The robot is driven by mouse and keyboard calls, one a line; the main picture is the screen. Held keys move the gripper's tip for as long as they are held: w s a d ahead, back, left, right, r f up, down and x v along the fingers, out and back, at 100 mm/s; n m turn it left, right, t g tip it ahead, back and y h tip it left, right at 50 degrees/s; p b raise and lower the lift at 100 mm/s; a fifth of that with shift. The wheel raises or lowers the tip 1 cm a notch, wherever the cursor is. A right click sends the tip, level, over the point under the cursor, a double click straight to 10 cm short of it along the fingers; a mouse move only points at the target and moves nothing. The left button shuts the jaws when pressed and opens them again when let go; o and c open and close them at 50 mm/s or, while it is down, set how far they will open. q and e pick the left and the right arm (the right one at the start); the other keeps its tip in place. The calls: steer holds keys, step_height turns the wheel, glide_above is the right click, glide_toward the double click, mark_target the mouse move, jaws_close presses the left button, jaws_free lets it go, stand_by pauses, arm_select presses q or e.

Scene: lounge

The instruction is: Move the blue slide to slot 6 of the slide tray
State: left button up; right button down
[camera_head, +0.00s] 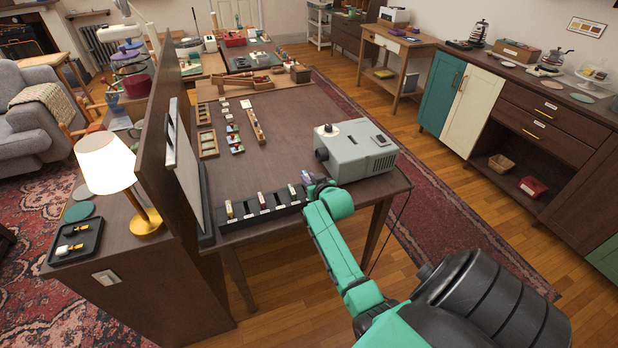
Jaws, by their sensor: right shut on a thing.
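The black slide tray (252,222) lies along the near edge of the dark wooden table. My right gripper (311,184) is at the tray's right end, just left of the grey projector. It is shut on a small bluish piece (305,176), which looks like the blue slide; the wrist partly hides it. I cannot tell whether it touches the tray or read the slot numbers. My left gripper is out of view.
The grey projector (365,155) stands close to the right of my gripper. A tall screen panel (186,165) borders the table's left side. Wooden slide holders (208,143) and loose slides (234,138) lie farther back. The table's middle is clear.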

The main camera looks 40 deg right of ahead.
steer(key=shift+f+b, duration=1.55)
steer(key=shift+f, duration=0.6)
steer(key=c, duration=0.7)
jaws_free()
steer(key=shift+s+a+r+p, duration=0.2)
steer(key=shift+s+r+p, duration=0.25)
steer(key=shift+p, duration=0.5)
steer(key=p+v, duration=0.4)
steer(key=p, duration=0.1)
steer(key=shift+s+a, duration=0.15)
steer(key=shift+s, duration=0.3)
steer(key=shift+f, duration=0.1)
